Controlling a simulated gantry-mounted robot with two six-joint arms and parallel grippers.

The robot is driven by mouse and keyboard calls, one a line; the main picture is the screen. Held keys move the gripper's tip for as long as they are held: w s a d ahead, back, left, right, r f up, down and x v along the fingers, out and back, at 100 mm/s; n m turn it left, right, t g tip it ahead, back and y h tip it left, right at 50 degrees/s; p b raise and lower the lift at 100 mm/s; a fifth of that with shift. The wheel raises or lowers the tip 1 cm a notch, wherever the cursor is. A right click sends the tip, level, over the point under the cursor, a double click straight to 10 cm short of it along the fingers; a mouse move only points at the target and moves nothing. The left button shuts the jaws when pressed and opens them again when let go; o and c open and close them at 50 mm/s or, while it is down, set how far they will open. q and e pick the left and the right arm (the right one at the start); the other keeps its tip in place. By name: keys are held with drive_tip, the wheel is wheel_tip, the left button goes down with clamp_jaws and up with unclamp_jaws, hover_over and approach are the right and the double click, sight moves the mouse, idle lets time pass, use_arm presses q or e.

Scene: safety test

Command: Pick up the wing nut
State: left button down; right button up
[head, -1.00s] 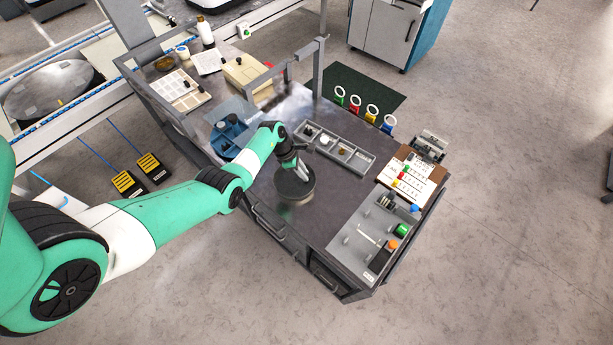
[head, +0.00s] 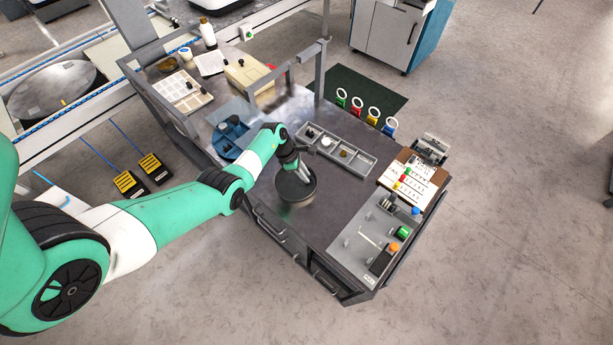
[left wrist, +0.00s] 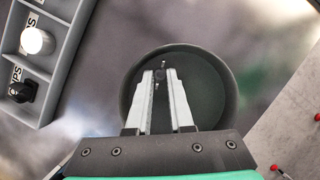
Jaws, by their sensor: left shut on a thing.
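A round dark dish (left wrist: 221,98) lies on the dark worktop and also shows in the head view (head: 287,194). My left gripper (left wrist: 161,78) reaches down over the dish. Its two pale fingers are closed on a small dark piece, which I take to be the wing nut (left wrist: 161,74), at the fingertips above the dish's middle. The piece is too small and dark to make out its wings. In the head view my left gripper (head: 303,177) hides part of the dish, and the wing nut cannot be made out there. My right gripper is not in view.
A grey compartment tray (head: 366,164) with small parts stands just behind the dish. A blue holder (head: 230,138) is to the left. A switch panel (head: 357,240) and a white board with coloured pegs (head: 411,183) are at the right. The worktop around the dish is clear.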

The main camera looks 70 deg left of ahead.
use_arm(q)
drive_tip(key=shift+r+p, duration=0.45)
drive_tip(key=shift+r, duration=0.2)
drive_tip(key=r+p, duration=0.3)
drive_tip(key=s+d+r+p, duration=0.1)
drive_tip(key=r+p, duration=0.1)
drive_tip(key=shift+s+d+r, duration=0.1)
drive_tip(key=shift+r, duration=0.05)
drive_tip(key=s+d+r+p, duration=0.6)
drive_tip(key=s+d, duration=0.2)
drive_tip(key=d, duration=0.1)
drive_tip(key=shift+s+r+p, duration=0.2)
drive_tip(key=shift+s+p, duration=0.05)
drive_tip(key=shift+p, duration=0.05)
